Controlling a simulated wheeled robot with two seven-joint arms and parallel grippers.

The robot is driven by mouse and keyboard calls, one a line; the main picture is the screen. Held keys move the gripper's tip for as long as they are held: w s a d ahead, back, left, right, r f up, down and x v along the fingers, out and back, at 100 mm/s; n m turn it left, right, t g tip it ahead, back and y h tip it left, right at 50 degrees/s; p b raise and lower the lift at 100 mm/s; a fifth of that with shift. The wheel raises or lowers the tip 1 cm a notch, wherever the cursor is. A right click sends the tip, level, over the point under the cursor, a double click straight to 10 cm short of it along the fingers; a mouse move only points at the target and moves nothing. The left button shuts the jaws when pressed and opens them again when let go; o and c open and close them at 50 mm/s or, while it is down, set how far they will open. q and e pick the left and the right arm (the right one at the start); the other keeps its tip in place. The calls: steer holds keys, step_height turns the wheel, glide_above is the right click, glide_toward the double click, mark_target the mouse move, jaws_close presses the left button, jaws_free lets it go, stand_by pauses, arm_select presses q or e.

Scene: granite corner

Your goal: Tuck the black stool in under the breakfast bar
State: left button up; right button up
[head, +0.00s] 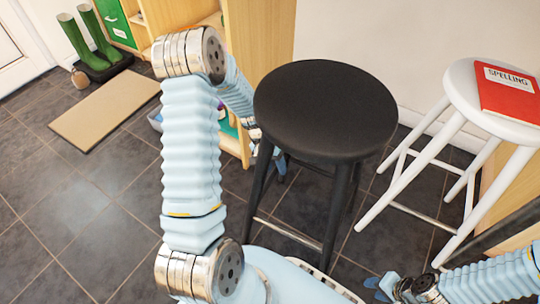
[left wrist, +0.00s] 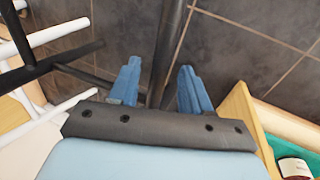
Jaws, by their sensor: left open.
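The black stool (head: 325,110) stands upright on the dark tiled floor in the middle of the head view, its round seat empty. My left gripper (head: 268,155) is low at the stool's left side, partly hidden by the seat and my arm. In the left wrist view my left gripper (left wrist: 160,88) is open, with a black stool leg (left wrist: 168,45) between its two blue fingers; I cannot tell whether they touch it. My right gripper (head: 382,287) is at the bottom right, apart from the stool, its opening unclear. I cannot clearly make out the breakfast bar.
A white stool (head: 455,125) with a red spelling book (head: 508,92) stands close on the right. A wooden shelf unit (head: 262,35) stands behind left. A beige mat (head: 105,108) and green boots (head: 88,42) are at far left. A dark edge with wood (head: 510,190) shows at right.

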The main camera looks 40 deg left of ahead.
arm_select(q)
steer(key=shift+x, duration=1.25)
steer(key=shift+c, duration=0.2)
jaws_close()
stand_by(0.4)
